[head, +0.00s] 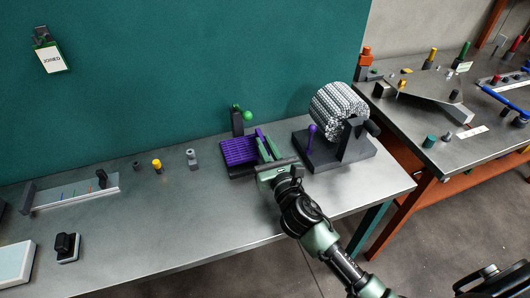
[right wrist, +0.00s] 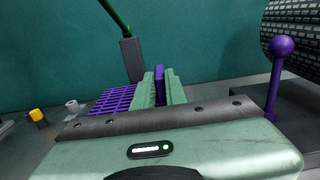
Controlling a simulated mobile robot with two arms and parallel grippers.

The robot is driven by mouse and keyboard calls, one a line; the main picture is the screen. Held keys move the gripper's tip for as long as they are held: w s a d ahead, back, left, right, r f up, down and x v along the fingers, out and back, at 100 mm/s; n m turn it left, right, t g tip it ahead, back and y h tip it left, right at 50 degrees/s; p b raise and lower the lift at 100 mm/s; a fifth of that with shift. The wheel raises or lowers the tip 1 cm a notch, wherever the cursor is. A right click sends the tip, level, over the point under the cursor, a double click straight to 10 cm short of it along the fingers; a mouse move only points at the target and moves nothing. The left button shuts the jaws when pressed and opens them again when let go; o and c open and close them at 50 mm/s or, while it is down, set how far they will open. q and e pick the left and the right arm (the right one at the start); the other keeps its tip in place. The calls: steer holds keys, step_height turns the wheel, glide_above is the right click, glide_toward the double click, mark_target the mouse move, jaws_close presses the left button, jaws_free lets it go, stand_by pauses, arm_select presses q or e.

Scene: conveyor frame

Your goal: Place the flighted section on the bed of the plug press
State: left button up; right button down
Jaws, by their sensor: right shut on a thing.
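The flighted section is a purple grid-like belt piece (head: 238,151) with an upright purple flight. It lies low in front of the plug press, a dark post (head: 237,125) with a green lever and ball. The press bed is mostly hidden under the purple piece; I cannot tell whether the two touch. My right gripper (head: 266,148) is shut on the flight. In the right wrist view the flight (right wrist: 160,86) stands between the green fingers, and the purple grid (right wrist: 113,100) reaches left towards the post (right wrist: 132,58). My left gripper is not in view.
To the right stands a dark stand with a grey belt roll (head: 339,108) and a purple-knobbed lever (head: 312,133), close to my right gripper. Small parts, including a yellow-topped one (head: 157,166), stand left of the press. The bench (head: 190,225) is clear in front.

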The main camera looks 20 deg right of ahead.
steer(key=shift+f+b, duration=0.65)
steer(key=shift+f, duration=1.1)
steer(key=shift+f, duration=0.2)
steer(key=c, duration=1.5)
jaws_free()
steer(key=shift+o, duration=0.2)
steer(key=shift+r, duration=0.1)
